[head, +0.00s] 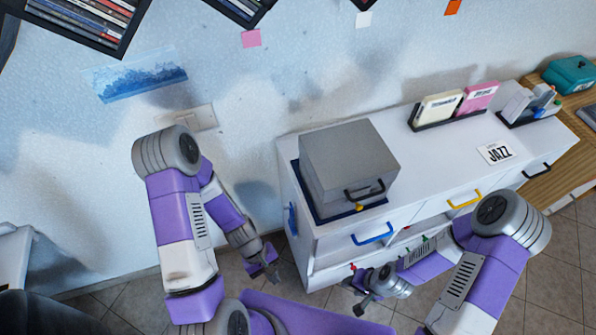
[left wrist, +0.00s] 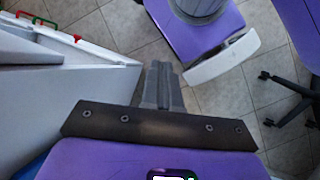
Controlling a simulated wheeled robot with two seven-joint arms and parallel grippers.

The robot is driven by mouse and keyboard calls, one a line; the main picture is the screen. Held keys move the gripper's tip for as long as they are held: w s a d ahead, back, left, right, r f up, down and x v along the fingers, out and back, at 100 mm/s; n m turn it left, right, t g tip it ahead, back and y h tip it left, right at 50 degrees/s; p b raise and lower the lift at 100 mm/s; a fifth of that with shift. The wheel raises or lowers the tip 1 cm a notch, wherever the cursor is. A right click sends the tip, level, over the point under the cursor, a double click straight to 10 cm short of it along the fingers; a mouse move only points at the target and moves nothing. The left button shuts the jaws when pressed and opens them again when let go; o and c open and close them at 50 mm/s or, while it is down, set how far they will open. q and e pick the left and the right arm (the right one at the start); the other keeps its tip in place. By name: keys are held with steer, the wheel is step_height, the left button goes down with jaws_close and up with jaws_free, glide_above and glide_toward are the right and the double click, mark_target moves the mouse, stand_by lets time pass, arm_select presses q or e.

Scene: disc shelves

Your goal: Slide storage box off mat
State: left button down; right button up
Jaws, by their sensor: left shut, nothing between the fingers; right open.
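The grey storage box (head: 345,155) sits on the dark blue mat (head: 306,196), on top of the white cabinet at its left end. The box has a black handle on its front, and the mat shows as a rim at its left and front. My left gripper (head: 274,272) is shut and empty, beside the cabinet's left end and below its top, apart from the box. Its closed fingers (left wrist: 162,86) show over the floor in the left wrist view. My right gripper (head: 355,296) is open and empty, in front of the cabinet and below its top.
The cabinet top (head: 420,165) is clear right of the box, up to a JAZZ card (head: 497,152). Behind that stand a rack with cream and pink cases (head: 458,103) and another dark tray (head: 530,106). Blue (head: 372,235) and yellow (head: 464,200) handles stick out in front.

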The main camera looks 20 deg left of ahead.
arm_select(q)
step_height(320, 180, up, 5)
steer(key=n+h, duration=0.4)
steer(key=n, duration=0.1)
steer(key=n+t+h+b, duration=0.1)
steer(key=n+t+h, duration=0.5)
steer(key=n+t, duration=0.6)
glide_toward(308, 175)
steer(key=shift+m+t, duration=0.4)
steer(key=shift+m, duration=0.1)
steer(key=b+x, duration=0.1)
steer(key=x, duration=0.1)
steer(key=b+x, duration=0.1)
steer(key=x, duration=0.1)
steer(key=b+x, duration=0.1)
steer(key=x, duration=0.1)
steer(key=shift+w+d+f, duration=0.15)
steer(key=shift+d+f, duration=0.25)
